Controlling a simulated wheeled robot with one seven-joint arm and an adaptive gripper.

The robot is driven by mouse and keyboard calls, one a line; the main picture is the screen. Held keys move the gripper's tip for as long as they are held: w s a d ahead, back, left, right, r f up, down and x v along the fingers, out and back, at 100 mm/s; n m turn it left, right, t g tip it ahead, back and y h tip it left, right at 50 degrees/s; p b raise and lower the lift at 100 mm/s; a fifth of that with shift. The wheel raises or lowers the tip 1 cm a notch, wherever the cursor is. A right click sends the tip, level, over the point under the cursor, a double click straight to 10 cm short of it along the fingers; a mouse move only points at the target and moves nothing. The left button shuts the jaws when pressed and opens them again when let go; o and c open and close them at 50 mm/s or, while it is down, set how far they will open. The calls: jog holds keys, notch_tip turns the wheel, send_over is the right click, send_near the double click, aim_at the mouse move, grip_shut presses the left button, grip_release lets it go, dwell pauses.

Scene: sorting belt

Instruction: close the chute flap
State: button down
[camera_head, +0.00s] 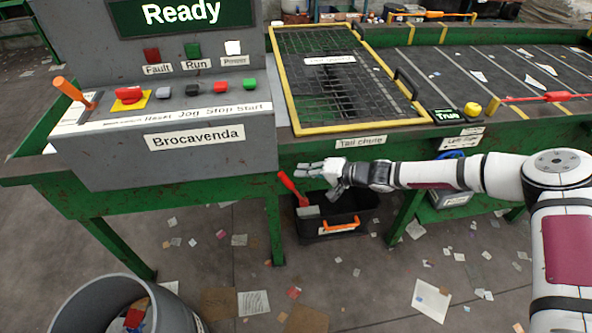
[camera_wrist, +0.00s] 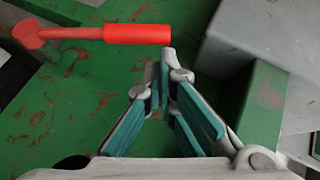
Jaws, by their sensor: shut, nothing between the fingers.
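A "Tail chute" label (camera_head: 360,141) is on the green front of the belt frame. I cannot clearly make out the flap itself below it. A red lever (camera_head: 293,187) slants down to the right beneath the frame, just left of my gripper (camera_head: 325,170). In the wrist view, a red handle (camera_wrist: 137,33) lies across the upper left, just beyond the fingertips. My gripper, also in the wrist view (camera_wrist: 165,62), is shut and empty, its teal-padded fingers converging at the tips. A small gap shows between the tips and the handle; contact cannot be told.
A black bin (camera_head: 338,229) with an orange handle stands on the floor below my gripper. The grey control console (camera_head: 220,150) is at left, a yellow-framed mesh guard (camera_head: 432,121) above, and a grey barrel (camera_head: 70,318) at front left. Paper scraps litter the floor.

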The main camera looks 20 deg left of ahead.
jog(key=v, duration=0.8)
jog(key=shift+w, duration=0.2)
jog(key=shift+d+r, duration=0.1)
jog(key=shift+d, duration=0.05)
jog(key=shift+r, duration=0.1)
jog(key=s+d+r+n+h, duration=0.1)
jog(key=s+d+r+h, duration=0.5)
jog(key=d+r, duration=0.55)
jog(key=s+d+r+n+h, duration=0.2)
jog(key=s+d+r+h, duration=0.3)
jog(key=s+d+r, duration=0.45)
jog(key=s+d+r+m+t+h, duration=0.2)
jog(key=s+d+r+m+t, duration=0.2)
jog(key=s+d+r, duration=0.8)
jog(key=shift+s+r+m, duration=0.5)
jog(key=shift+s+m, duration=0.1)
jog(key=shift+s, duration=0.95)
